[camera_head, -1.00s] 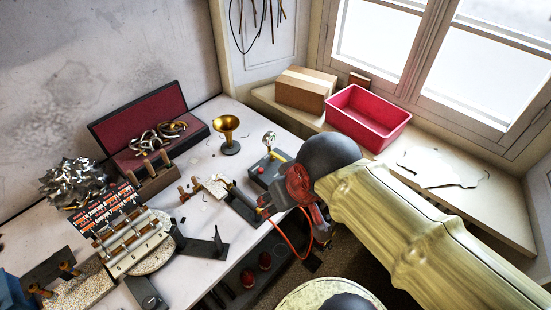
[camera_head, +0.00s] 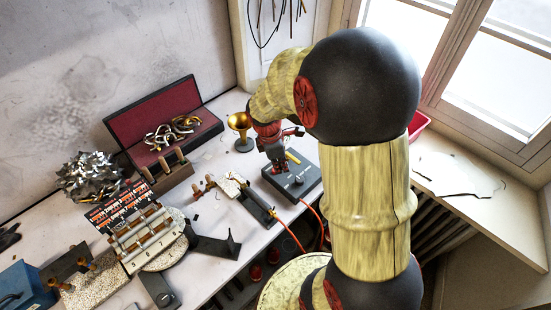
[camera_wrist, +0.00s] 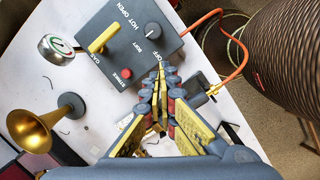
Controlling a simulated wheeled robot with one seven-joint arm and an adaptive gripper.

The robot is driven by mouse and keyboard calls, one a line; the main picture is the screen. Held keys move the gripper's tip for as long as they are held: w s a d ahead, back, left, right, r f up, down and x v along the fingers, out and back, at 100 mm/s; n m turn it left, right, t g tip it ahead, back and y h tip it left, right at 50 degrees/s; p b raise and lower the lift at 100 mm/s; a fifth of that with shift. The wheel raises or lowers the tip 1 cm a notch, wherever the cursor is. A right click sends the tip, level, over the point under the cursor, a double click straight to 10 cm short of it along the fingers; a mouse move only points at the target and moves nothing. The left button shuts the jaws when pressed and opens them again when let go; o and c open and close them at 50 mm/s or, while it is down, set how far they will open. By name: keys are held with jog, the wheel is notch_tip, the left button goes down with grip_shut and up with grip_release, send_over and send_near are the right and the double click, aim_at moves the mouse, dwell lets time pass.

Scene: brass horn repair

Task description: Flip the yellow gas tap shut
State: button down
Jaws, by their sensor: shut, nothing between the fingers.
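The yellow gas tap (camera_wrist: 103,37) is a small bar lever on top of a dark grey control box (camera_wrist: 122,18). It lies diagonally across the box in the wrist view, with the lettering "OPEN" close to it. In the head view the tap (camera_head: 293,157) is partly beside my gripper. My gripper (camera_wrist: 160,72) is shut and empty. Its fingertips appear over the box's near edge, to the lower right of the tap and apart from it in the picture; their height above the box is unclear. In the head view my gripper (camera_head: 278,163) hangs at the box's left side.
A red button (camera_wrist: 126,73) and a black knob (camera_wrist: 153,30) are on the same box. A round gauge (camera_wrist: 57,48) and a brass horn bell (camera_wrist: 38,128) stand left of it. An orange hose (camera_wrist: 226,75) runs right. A red-lined case (camera_head: 165,120) is further left.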

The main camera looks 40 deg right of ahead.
jog(key=shift+w+d+r+n+t, duration=0.15)
jog(key=shift+w+n, duration=0.55)
jog(key=shift+n, duration=0.5)
jog(key=shift+w+d+r+n+t, duration=0.15)
jog(key=shift+w+n, duration=0.5)
jog(key=shift+n, duration=0.55)
jog(key=shift+w+d+r+n+t, duration=0.15)
jog(key=shift+w+n, duration=0.55)
jog(key=shift+n, duration=0.5)
jog(key=b+x, duration=0.2)
jog(key=x, duration=0.8)
jog(key=shift+s+d+f+b, duration=0.15)
jog(key=shift+b, duration=0.15)
jog(key=shift+w+d, duration=0.15)
jog(key=shift+d, duration=0.85)
jog(key=shift+w+d, duration=0.1)
jog(key=shift+d, duration=0.85)
jog(key=shift+s+d+r+p, duration=0.1)
jog(key=shift+d+r+p, duration=0.05)
jog(key=shift+r+p, duration=0.2)
